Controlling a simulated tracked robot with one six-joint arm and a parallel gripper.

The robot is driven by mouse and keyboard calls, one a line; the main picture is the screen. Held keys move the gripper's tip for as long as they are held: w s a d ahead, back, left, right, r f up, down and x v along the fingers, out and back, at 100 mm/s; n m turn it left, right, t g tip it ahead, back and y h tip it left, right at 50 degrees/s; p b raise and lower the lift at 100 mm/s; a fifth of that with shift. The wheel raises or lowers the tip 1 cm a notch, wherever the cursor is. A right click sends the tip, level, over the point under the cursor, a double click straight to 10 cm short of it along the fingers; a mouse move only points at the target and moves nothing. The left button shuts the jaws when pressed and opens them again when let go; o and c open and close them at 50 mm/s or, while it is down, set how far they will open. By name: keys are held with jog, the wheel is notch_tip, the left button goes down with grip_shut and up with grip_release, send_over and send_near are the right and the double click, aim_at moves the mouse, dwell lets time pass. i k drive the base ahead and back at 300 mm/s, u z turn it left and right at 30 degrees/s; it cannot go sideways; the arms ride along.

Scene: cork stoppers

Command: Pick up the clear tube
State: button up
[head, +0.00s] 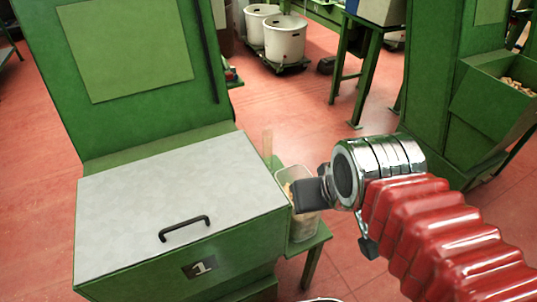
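A clear container (303,228) with pale pieces inside stands on a small green shelf beside the machine. My gripper (308,195) is in front of this container and covers part of it. Its dark finger end points left, toward the lid's right edge. I cannot tell whether it touches the container or whether its fingers are apart. The upright strip is apart from the gripper in the picture.
A green machine (235,260) marked 1 has a grey lid (180,200) with a black handle (184,229). Another green machine (440,80) with a bin (492,110) of corks stands at right. White buckets (286,43) are at the back. Red floor (290,110) is clear between.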

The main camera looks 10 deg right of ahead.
aim_at(267, 135)
jog(key=k, duration=0.5)
jog(key=z, duration=1.4)
jog(key=i, duration=1.8)
